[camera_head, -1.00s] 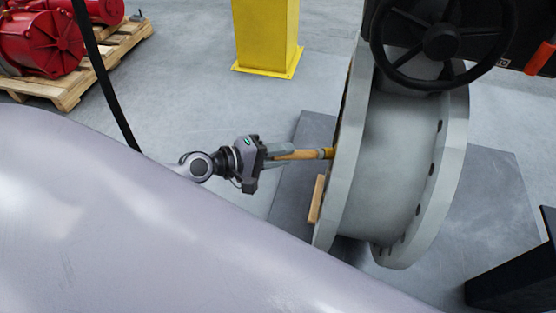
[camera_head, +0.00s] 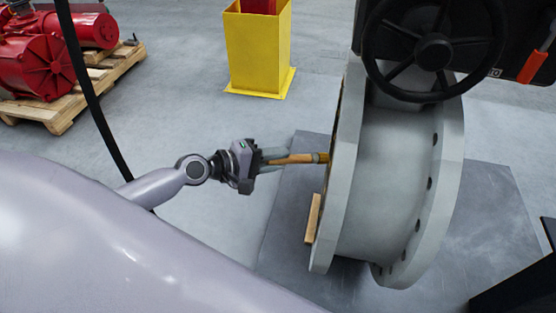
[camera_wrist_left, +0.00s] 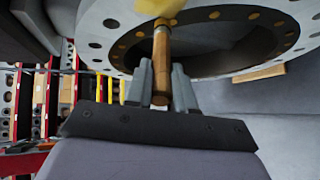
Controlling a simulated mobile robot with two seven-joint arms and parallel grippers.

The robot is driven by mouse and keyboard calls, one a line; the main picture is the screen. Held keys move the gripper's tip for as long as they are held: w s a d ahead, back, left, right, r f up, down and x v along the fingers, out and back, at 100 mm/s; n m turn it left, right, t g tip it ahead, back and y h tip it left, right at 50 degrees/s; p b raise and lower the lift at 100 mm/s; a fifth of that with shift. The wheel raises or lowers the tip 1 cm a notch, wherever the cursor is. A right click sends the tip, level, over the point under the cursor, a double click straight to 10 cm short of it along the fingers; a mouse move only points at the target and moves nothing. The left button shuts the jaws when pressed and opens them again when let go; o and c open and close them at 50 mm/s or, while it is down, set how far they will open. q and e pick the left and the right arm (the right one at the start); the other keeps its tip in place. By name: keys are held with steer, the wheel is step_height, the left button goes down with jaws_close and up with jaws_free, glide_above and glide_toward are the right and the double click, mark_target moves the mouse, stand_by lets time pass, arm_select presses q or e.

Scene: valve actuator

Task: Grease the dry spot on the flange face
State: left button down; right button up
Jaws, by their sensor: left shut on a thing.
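The flange (camera_head: 341,165) is the large grey ring of the valve body, seen nearly edge-on in the head view. In the left wrist view its face (camera_wrist_left: 97,24) shows with bolt holes around a dark bore. My left gripper (camera_head: 279,158) is shut on the wooden handle of a brush (camera_head: 297,158). The dry spot cannot be made out. My right gripper is not in view.
A handwheel (camera_head: 434,52) sits above the valve body. A wooden block (camera_head: 313,218) lies by the flange's lower edge on a dark floor plate (camera_head: 285,215). A yellow post (camera_head: 258,50) and red machines on a pallet (camera_head: 55,120) stand behind. Floor left of the flange is clear.

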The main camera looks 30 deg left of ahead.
arm_select(q)
steer(key=a+b, duration=0.2)
steer(key=s+a+b, duration=0.1)
steer(key=a+b, duration=0.1)
steer(key=a, duration=0.1)
steer(key=shift+s+a, duration=0.15)
steer(key=shift+s, duration=0.05)
steer(key=shift+b, duration=0.3)
steer(key=a+b, duration=0.2)
steer(key=a, duration=0.1)
steer(key=shift+s, duration=0.35)
steer(key=shift+d, duration=0.1)
stand_by(0.6)
